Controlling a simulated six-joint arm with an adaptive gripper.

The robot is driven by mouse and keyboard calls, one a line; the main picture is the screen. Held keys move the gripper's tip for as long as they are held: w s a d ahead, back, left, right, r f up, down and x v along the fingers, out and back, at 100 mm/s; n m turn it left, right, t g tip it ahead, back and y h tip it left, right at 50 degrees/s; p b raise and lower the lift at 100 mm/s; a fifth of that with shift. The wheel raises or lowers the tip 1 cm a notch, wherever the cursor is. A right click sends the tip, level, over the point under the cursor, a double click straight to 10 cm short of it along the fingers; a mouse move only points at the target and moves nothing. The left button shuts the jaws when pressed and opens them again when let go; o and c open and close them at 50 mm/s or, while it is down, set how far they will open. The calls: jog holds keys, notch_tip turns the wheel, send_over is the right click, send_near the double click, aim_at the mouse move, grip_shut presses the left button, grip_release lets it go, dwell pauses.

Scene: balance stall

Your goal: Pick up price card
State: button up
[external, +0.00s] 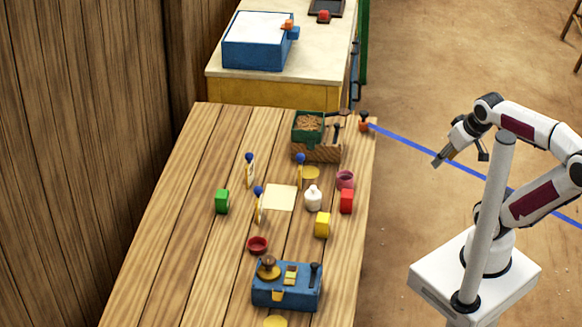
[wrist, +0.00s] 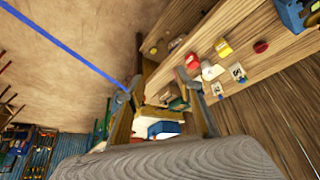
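My gripper (external: 438,162) is in the air to the right of the table, well apart from the cards. In the wrist view its two fingers are spread (wrist: 158,95), with nothing between them. Which card the task means I cannot tell.
A blue box (external: 287,297) stands in front. A blue rope (external: 410,142) passes near my gripper.

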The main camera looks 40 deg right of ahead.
jog(key=shift+w, duration=0.15)
jog(key=w+a+f+n+t+y, duration=0.1)
jog(key=w+a+t, duration=0.4)
jog(key=w, duration=1.2)
jog(key=w+a+f+t+y, duration=0.1)
jog(key=w+a, duration=0.8)
jog(key=w, duration=0.7)
jog(key=w+a+f+t+y, duration=0.1)
jog(key=w+a+f+t, duration=0.2)
jog(key=w+a+f, duration=0.5)
jog(key=n+t, duration=0.1)
jog(key=t, duration=0.2)
send_near(251, 157)
jog(key=shift+s+d, duration=0.15)
jog(key=shift+s, duration=0.15)
jog(key=shift+w+a, duration=0.2)
jog(key=shift+w, duration=0.9)
jog(key=shift+w+a, duration=0.25)
jog(key=shift+w, duration=0.85)
jog(key=shift+w+a, duration=0.2)
jog(key=shift+w, duration=0.9)
